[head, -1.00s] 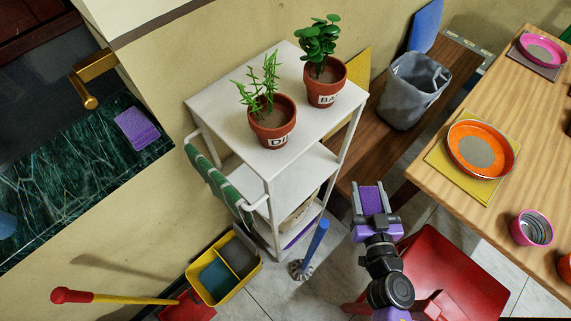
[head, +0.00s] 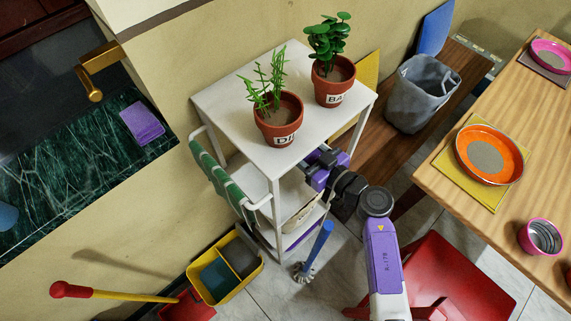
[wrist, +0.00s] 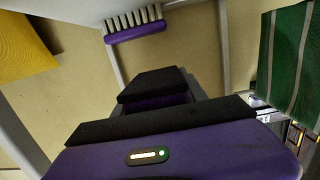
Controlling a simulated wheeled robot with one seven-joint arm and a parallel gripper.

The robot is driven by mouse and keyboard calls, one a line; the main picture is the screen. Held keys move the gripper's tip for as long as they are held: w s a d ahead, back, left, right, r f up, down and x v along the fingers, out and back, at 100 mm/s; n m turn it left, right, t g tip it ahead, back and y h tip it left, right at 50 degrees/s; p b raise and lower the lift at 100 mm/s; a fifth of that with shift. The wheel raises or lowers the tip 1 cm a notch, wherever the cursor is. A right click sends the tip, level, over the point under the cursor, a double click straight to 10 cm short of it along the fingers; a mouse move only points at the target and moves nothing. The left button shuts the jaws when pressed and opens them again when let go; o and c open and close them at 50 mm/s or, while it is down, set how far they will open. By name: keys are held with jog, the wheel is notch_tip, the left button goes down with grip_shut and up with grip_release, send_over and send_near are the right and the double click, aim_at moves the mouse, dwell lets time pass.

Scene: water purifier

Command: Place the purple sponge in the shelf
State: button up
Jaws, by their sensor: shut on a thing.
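My gripper (head: 318,168) is inside the open side of the white shelf (head: 232,92), under its top board. It is shut on the purple sponge, which is mostly hidden in the head view. In the wrist view, a purple strip (wrist: 157,103) shows between the black jaw parts, but its outline is unclear. Another purple sponge-like block (head: 142,123) lies on the dark green counter at the left.
Two potted plants (head: 278,125) (head: 333,88) stand on the shelf top. A purple brush (wrist: 136,31) appears near a white board in the wrist view. A green striped towel (head: 215,172) hangs at the shelf's left. A red stool (head: 450,280) stands at the right.

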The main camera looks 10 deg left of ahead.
jog(key=b, duration=0.3)
send_over(297, 170)
jog(key=f, duration=0.5)
jog(key=shift+w+a+f, duration=0.2)
jog(key=shift+a+f, duration=0.05)
jog(key=shift+a, duration=0.05)
jog(key=shift+f+b, duration=0.9)
jog(key=shift+f, duration=1.35)
jog(key=shift+f, duration=0.1)
jog(key=o, duration=1.4)
jog(key=shift+o, duration=0.2)
jog(key=shift+s+d, duration=0.2)
jog(key=shift+d, duration=0.1)
jog(key=p+v, duration=0.2)
jog(key=v, duration=0.5)
jog(key=shift+w, duration=0.1)
